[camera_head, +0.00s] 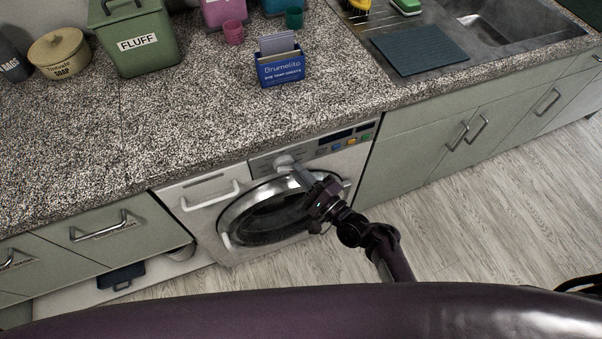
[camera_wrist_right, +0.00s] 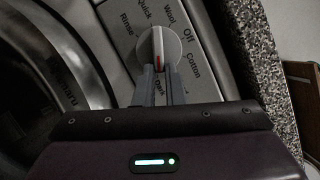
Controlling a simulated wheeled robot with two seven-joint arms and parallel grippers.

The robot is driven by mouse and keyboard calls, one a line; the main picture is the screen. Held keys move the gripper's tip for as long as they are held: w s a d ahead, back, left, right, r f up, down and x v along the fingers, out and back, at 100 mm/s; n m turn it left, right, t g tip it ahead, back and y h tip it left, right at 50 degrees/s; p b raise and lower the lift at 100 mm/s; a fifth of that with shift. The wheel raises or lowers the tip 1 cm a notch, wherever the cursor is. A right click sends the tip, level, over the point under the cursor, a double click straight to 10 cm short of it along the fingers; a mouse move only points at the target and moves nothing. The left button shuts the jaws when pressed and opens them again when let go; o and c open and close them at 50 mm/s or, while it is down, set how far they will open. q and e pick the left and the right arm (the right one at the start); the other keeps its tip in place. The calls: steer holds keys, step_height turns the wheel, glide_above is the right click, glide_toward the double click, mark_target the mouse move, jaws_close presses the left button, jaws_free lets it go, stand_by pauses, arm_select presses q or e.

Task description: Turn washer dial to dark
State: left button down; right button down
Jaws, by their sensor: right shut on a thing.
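The washer (camera_head: 205,215) stands under the counter, its round door shut. Its white dial (camera_head: 284,161) is on the front panel, left of the display. In the right wrist view the dial (camera_wrist_right: 160,48) has a raised ridge with a red mark at its lower end. The mark faces the label "Dark" (camera_wrist_right: 160,87), which shows partly between my fingers. "Rinse", "Quick", "Wool", "Off" and "Cotton" ring the rest of it. My right gripper (camera_wrist_right: 160,72) is shut on the dial, one finger on each side of the ridge. My left gripper is not in view.
The granite counter (camera_head: 190,110) overhangs just above the washer panel. It bears a green "FLUFF" bin (camera_head: 138,40), a tan pot (camera_head: 60,53) and a blue box (camera_head: 281,69). Cabinets flank the washer. The wood floor (camera_head: 470,220) at the right is clear.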

steer(key=shift+f+m+t, duration=0.2)
steer(key=shift+m+t, duration=0.1)
steer(key=shift+m, duration=0.3)
steer(key=shift+a, duration=0.1)
steer(key=c, duration=1.5)
jaws_free()
steer(key=b+v, duration=0.1)
steer(key=v, duration=0.6)
steer(key=shift+s+d, duration=0.2)
steer(key=shift+s, duration=0.15)
steer(key=shift+f, duration=0.1)
